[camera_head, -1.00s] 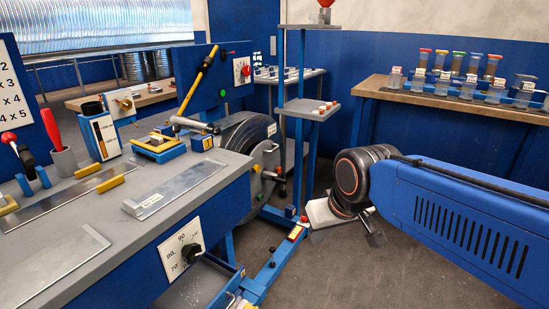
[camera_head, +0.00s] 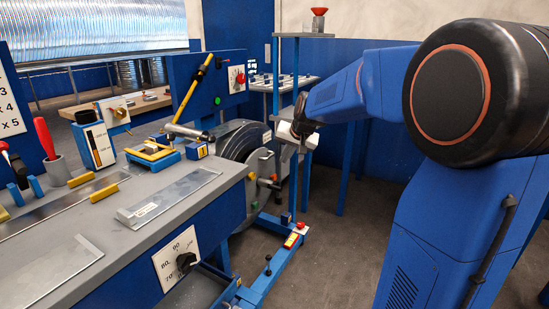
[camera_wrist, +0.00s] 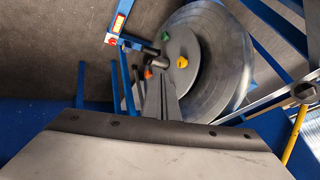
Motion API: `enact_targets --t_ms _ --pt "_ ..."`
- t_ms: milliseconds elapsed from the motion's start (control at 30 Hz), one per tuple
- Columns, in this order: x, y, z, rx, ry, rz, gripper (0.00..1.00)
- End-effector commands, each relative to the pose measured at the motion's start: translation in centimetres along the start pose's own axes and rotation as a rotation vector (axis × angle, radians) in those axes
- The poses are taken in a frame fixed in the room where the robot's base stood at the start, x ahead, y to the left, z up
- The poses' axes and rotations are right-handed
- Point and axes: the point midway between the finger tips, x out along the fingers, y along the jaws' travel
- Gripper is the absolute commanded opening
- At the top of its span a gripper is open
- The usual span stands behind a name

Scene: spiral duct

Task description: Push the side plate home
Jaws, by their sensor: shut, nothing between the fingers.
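The side plate (camera_wrist: 184,48) is a round grey disc in the wrist view, in front of a wide coil of metal strip (camera_wrist: 225,50). It bears a yellow, a green and an orange knob around a dark hub. In the head view the coil (camera_head: 240,140) stands beyond the bench, its plate (camera_head: 254,163) seen nearly edge-on and partly hidden by the bench corner. My gripper (camera_wrist: 163,78) is shut and empty, its fingers pointing toward the lower part of the plate. I cannot tell whether they touch it. In the head view my gripper (camera_head: 279,155) is just right of the coil.
The grey workbench (camera_head: 165,200) fills the left, with a dial (camera_head: 185,262) on its front. A blue floor rail (camera_head: 275,265) with a red button runs beside it. A shelf stand (camera_head: 303,35) rises close behind my gripper.

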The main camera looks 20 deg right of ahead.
Motion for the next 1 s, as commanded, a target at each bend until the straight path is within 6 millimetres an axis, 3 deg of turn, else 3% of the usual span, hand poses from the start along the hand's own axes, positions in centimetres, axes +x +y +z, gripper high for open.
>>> enact_targets --t_ms 33,200,400,733,1000 --pt "1.6 0.2 -1.6 0.026 0.007 0.001 0.0" --pt "5.9 1.0 -6.5 0.112 0.042 -0.005 0.0" --pt "9.5 2.1 -10.2 0.18 0.072 -0.008 0.0" --pt "11.9 2.5 -11.4 0.201 0.082 -0.01 0.0" --pt "16.3 2.5 -11.7 0.201 0.08 -0.009 0.0"
